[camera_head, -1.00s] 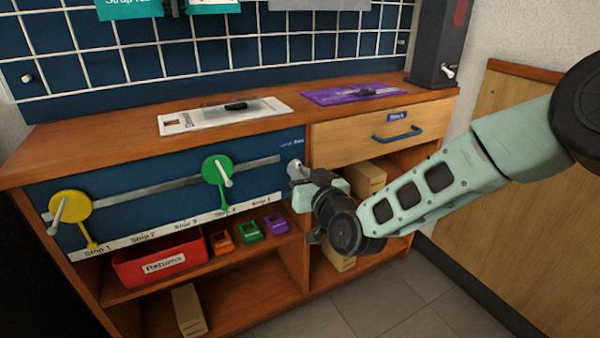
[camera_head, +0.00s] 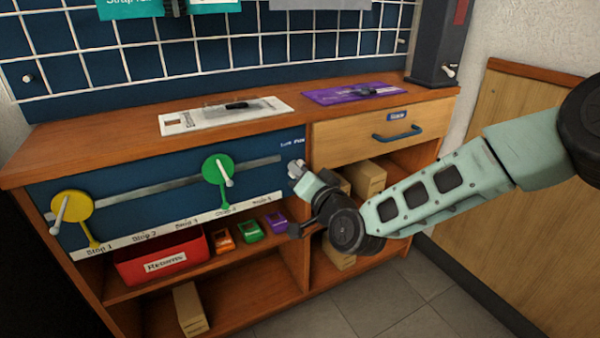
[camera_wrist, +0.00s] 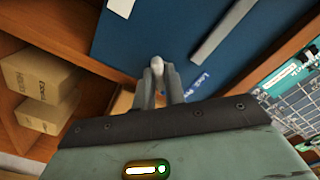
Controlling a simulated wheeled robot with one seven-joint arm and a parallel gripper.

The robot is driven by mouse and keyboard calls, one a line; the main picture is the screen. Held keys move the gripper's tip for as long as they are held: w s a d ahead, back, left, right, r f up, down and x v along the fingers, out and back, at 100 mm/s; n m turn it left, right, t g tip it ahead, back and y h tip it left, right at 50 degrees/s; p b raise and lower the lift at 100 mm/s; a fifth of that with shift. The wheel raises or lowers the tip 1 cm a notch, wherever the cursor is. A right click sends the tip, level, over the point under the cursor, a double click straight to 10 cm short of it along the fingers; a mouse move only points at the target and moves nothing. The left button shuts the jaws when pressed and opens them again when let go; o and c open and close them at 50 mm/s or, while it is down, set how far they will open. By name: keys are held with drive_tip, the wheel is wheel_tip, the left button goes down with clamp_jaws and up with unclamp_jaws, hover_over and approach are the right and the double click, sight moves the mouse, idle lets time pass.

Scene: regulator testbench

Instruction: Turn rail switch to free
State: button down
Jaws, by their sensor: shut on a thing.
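The blue rail panel (camera_head: 140,180) carries a pale grey rail with a yellow disc (camera_head: 71,206) and a green disc (camera_head: 217,169), each with a light lever. The rail switch (camera_head: 295,167), a small whitish knob, is at the panel's right end under a small label (camera_head: 291,143) too blurred to read surely. My gripper (camera_head: 302,178) is at the knob, coming from the lower right. In the wrist view, my gripper's fingers (camera_wrist: 159,88) are shut around the switch (camera_wrist: 157,64), whose rounded pale tip shows between them. The switch's base is mostly hidden.
A wooden drawer (camera_head: 372,136) with a blue handle is right of the panel. Below are a red bin (camera_head: 160,259), small coloured blocks (camera_head: 250,231) and cardboard boxes (camera_head: 367,180). A white board (camera_head: 225,115) and a purple mat (camera_head: 353,93) lie on the top.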

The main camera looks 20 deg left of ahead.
drive_tip(key=shift+f, duration=0.1)
idle(0.3)
drive_tip(key=c, duration=1.5)
unclamp_jaws()
drive_tip(key=shift+o, duration=0.2)
drive_tip(key=p+v, duration=0.4)
drive_tip(key=v, duration=1.3)
drive_tip(key=shift+s+d, duration=0.2)
drive_tip(key=shift+s, duration=0.05)
